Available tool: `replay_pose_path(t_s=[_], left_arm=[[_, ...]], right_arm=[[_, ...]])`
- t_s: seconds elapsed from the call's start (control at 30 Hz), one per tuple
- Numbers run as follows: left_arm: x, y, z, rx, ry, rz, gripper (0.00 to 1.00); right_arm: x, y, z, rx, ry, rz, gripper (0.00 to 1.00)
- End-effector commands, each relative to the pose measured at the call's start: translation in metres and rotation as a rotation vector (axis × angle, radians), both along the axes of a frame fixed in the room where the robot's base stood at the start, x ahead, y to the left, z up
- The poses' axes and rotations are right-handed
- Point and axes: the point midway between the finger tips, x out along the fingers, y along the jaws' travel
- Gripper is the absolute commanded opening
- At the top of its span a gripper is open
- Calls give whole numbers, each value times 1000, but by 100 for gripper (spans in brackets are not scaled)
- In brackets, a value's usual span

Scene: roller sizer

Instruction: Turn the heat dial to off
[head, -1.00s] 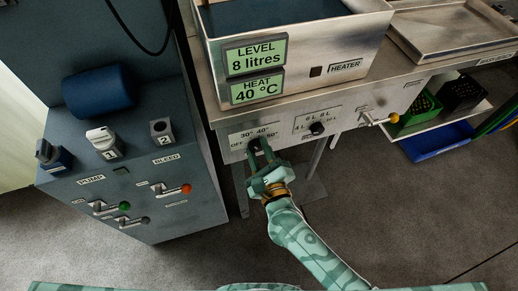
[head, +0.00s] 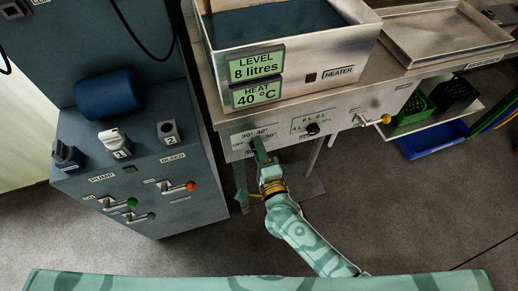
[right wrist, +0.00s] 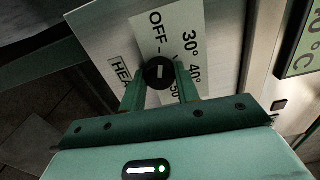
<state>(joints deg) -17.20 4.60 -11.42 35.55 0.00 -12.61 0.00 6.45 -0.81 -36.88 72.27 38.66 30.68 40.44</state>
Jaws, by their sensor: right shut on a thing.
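The heat dial (right wrist: 159,73) is a round black knob with a small white mark on the front panel of the steel heater tank. Its label plate (right wrist: 168,30) reads OFF, 30°, 40°, 50°. My right gripper (right wrist: 158,82) is shut on the dial, one finger on each side of it. In the head view the right gripper (head: 259,147) reaches up to the panel and mostly hides the dial. The heat display (head: 257,94) reads 40 °C. Exactly where the dial's mark points is hard to tell. My left gripper is not in view.
A second black knob (head: 313,129), marked in litres, and a yellow-tipped lever (head: 385,119) sit to the right on the same panel. The level display (head: 256,63) reads 8 litres. A blue-grey cabinet (head: 150,210) with levers stands left. The floor in front is clear.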

Motion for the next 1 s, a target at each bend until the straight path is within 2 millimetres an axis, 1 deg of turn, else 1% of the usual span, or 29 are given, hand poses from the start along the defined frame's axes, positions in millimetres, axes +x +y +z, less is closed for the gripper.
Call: replay_pose_path(t_s=[0.27,0.7,0.73,0.77,0.8,1.0], left_arm=[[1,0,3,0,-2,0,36],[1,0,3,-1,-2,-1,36],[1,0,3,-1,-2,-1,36],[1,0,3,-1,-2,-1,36],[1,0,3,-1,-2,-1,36],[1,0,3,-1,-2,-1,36]], right_arm=[[-1,0,-1,-61,-16,1,9],[-1,0,-2,-71,-18,2,9],[-1,0,-2,-71,-18,2,40],[-1,0,-2,-71,-18,2,48],[-1,0,-2,-71,-19,2,53],[-1,0,-1,-68,-20,1,53]])
